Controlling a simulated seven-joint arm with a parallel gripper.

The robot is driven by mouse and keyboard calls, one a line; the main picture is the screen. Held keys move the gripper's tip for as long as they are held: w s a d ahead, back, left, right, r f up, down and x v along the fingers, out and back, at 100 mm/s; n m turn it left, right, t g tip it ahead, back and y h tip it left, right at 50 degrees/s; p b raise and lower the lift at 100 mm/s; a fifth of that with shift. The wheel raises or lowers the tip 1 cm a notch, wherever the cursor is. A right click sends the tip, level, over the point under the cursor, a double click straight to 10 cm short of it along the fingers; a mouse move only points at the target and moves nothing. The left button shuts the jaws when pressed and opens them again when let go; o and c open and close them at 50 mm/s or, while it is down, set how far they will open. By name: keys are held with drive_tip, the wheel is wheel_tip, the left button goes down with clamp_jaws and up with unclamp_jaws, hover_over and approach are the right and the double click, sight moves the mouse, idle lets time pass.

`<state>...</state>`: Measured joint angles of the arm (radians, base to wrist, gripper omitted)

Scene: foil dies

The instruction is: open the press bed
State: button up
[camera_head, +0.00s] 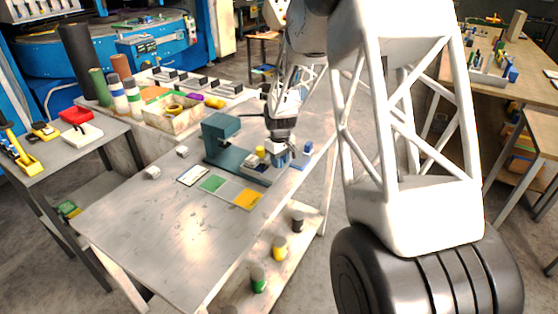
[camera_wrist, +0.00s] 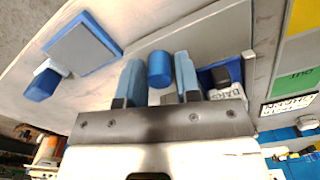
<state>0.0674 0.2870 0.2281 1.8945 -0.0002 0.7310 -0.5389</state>
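The teal press (camera_head: 222,128) stands on the grey worktable, its base reaching toward the right edge. Its bed is hard to make out in the head view, partly behind my gripper (camera_head: 281,158). My gripper points down at the right end of the press base. In the wrist view, the two light-blue fingers of my gripper (camera_wrist: 159,82) stand apart, one on each side of a blue cylinder (camera_wrist: 159,66), which looks like a knob. Narrow gaps seem to show beside it. I cannot tell whether the cylinder belongs to the bed.
A blue-edged plate (camera_wrist: 83,48) and a blue block (camera_wrist: 42,84) lie beside the gripper. Green (camera_head: 212,184) and yellow (camera_head: 247,199) squares lie in front of the press, with a white labelled card (camera_head: 193,175). The table's front left is clear.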

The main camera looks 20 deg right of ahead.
drive_tip(key=shift+o, duration=1.3)
drive_tip(key=shift+r, duration=3.85)
drive_tip(key=shift+r, duration=0.1)
drive_tip(key=shift+s+a+r, duration=0.1)
drive_tip(key=shift+s+r, duration=0.25)
drive_tip(key=shift+s, duration=0.1)
drive_tip(key=s+a+r+m+t, duration=0.1)
drive_tip(key=s+r, duration=0.4)
drive_tip(key=s, duration=0.6)
drive_tip(key=s+a+r+m, duration=0.2)
drive_tip(key=s+r, duration=0.3)
drive_tip(key=s, duration=0.6)
drive_tip(key=s+a+r+m+t, duration=0.1)
drive_tip(key=s+r, duration=0.5)
drive_tip(key=s, duration=0.4)
drive_tip(key=s+f+m, duration=0.1)
drive_tip(key=s, duration=1.2)
drive_tip(key=shift+s+a+f+m+t, duration=0.15)
drive_tip(key=shift+a+f+m+t, duration=0.1)
drive_tip(key=shift+f+m+t, duration=0.05)
